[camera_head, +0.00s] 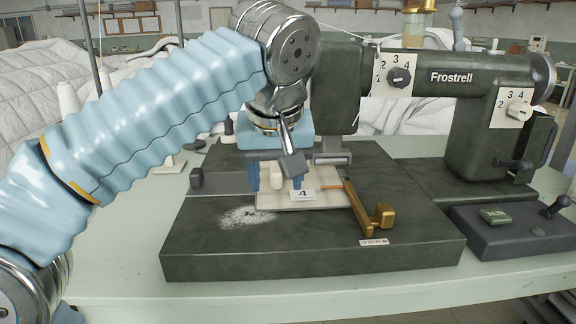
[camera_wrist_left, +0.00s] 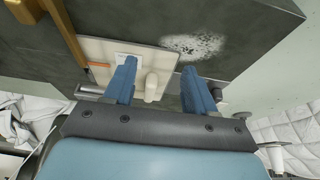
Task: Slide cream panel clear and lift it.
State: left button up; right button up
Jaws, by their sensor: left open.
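The cream panel (camera_head: 325,200) lies flat on the dark bed (camera_head: 310,255) of the sewing machine, beside the brass lever (camera_head: 362,212). It carries a small card marked 4 (camera_head: 302,195) and a cream upright knob (camera_wrist_left: 151,88). My left gripper (camera_head: 275,180) is open, its two blue fingers low over the panel's rear part. In the left wrist view the knob stands between the fingers (camera_wrist_left: 160,75), with clear gaps on both sides. The panel (camera_wrist_left: 103,50) also shows there. My wrist hides part of the panel's far edge in the head view. My right gripper is not in view.
The dark sewing machine (camera_head: 440,105) stands behind and right, its head close to my left wrist. A white speckled patch (camera_head: 247,216) lies left of the panel. A control box (camera_head: 510,235) sits at right. White duvet heaps (camera_head: 40,90) are behind.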

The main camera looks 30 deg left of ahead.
pick_arm(q)
jog(key=p, duration=0.2)
send_over(275, 169)
jog(key=s+d, duration=0.2)
jog(key=shift+s+a+r, duration=0.15)
jog(key=shift+a, duration=0.05)
jog(key=b+x, duration=0.1)
jog(key=x, duration=0.3)
jog(key=shift+w+a, duration=0.2)
jog(key=shift+w+a+f, duration=0.1)
jog(key=shift+w+f, duration=0.15)
jog(key=shift+f, duration=0.35)
jog(key=shift+c, duration=0.4)
grip_shut()
